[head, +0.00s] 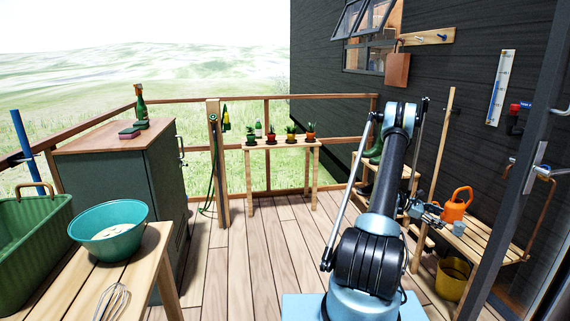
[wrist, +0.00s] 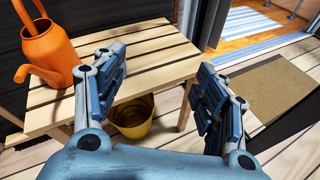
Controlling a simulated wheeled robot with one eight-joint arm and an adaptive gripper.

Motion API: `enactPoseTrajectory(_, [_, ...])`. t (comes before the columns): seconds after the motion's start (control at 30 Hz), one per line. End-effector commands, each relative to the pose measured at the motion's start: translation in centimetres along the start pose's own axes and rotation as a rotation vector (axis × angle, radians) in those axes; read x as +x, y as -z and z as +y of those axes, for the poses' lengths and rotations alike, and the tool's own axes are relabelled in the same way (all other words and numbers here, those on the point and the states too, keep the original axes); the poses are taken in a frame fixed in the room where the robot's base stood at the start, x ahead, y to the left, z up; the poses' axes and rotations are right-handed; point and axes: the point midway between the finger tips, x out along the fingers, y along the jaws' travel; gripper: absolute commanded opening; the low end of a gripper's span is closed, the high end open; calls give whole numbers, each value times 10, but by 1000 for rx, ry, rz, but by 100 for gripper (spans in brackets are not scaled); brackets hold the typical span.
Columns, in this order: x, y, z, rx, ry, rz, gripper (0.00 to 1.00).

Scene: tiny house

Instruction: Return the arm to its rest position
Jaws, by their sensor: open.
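My arm (head: 382,215) rises in front of me in the head view and bends over at the top. My gripper (head: 432,212) hangs to the right of the arm, near the slatted wooden bench (head: 485,250). In the wrist view my gripper (wrist: 158,68) has its two blue fingers spread wide apart. Nothing is between the fingers. The bench top and a yellow bucket (wrist: 132,118) show beyond them. The forearm hides part of the shelves behind it.
An open door (head: 530,160) stands at the right. At the left, a table (head: 150,258) holds a teal bowl (head: 108,235) and whisk (head: 112,302). The middle deck (head: 250,260) is clear.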

Motion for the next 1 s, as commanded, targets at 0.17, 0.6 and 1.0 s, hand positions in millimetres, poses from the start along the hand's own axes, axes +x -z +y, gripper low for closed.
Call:
enactPoseTrajectory(0.17, [-39,-30,10,80,-12,75,66])
enactPoseTrajectory(0.6, [-133,-95,5,277,-10,264,66])
enactPoseTrajectory(1.0, [-214,-145,-31,443,31,435,66])
